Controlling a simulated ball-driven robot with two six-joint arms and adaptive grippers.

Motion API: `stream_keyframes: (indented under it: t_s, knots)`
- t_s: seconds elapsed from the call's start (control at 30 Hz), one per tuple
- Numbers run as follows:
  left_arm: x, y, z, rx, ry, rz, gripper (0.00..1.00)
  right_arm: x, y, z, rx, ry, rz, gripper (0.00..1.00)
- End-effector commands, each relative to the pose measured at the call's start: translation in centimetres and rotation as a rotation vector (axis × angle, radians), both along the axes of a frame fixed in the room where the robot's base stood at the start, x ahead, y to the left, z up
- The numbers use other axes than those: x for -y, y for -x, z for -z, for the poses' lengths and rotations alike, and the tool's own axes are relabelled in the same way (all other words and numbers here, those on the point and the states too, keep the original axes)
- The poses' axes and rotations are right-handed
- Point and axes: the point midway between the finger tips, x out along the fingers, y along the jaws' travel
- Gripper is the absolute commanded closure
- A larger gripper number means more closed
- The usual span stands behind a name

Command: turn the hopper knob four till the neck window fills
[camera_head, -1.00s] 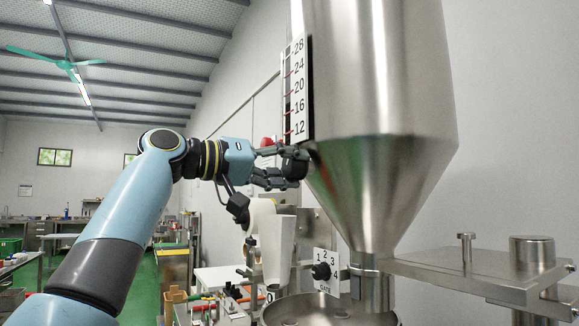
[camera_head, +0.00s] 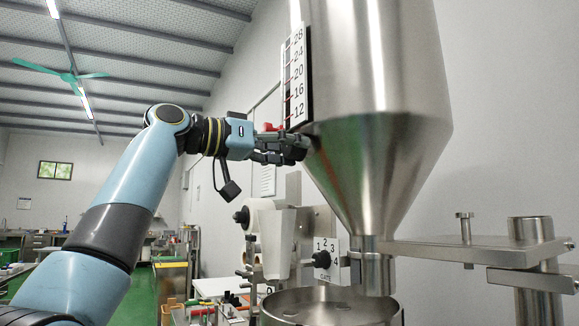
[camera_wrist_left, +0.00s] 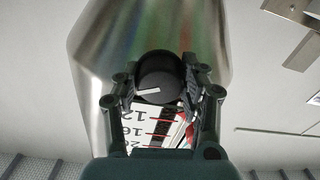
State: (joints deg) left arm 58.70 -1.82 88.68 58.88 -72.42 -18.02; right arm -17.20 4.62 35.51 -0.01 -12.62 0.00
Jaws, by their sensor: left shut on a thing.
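A large steel hopper (camera_head: 380,170) with a cone bottom stands at the right of centre in the head view. My left gripper (camera_head: 292,148) is at the hopper's left side, just below the numbered scale. In the left wrist view its fingers (camera_wrist_left: 163,88) are shut on a round black knob (camera_wrist_left: 158,68), one on each side. The knob's white pointer line points left. A second black knob (camera_head: 322,259) sits on a white plate marked 1, 2, 3 by the hopper's neck (camera_head: 372,270); nothing holds it. I cannot make out a window in the neck. My right gripper is not in view.
A white numbered scale (camera_head: 297,75) runs up the hopper's side. A steel arm plate (camera_head: 450,250) reaches right from the neck. A round steel pan (camera_head: 330,302) is below.

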Motion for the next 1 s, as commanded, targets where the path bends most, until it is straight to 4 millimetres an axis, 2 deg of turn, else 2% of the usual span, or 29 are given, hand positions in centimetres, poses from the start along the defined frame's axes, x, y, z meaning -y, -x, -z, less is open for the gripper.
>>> stream_keyframes:
  t_s: [0.03,0.1,0.4,0.7,1.0]
  knots:
    - [0.0,0.0,0.5,0.034,-0.023,-0.001,0.9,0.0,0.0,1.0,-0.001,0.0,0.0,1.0]
    - [0.0,-0.1,0.4,0.086,-0.057,-0.001,0.9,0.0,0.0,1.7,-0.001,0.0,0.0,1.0]
    - [-0.1,-0.1,0.3,0.259,-0.176,-0.001,0.9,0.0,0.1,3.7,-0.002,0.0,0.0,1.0]
    - [-0.1,-0.1,0.1,0.347,-0.235,-0.001,0.9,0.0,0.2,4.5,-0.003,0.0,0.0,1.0]
    - [-0.1,-0.1,0.0,0.365,-0.247,-0.001,0.9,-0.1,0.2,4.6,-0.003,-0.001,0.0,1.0]
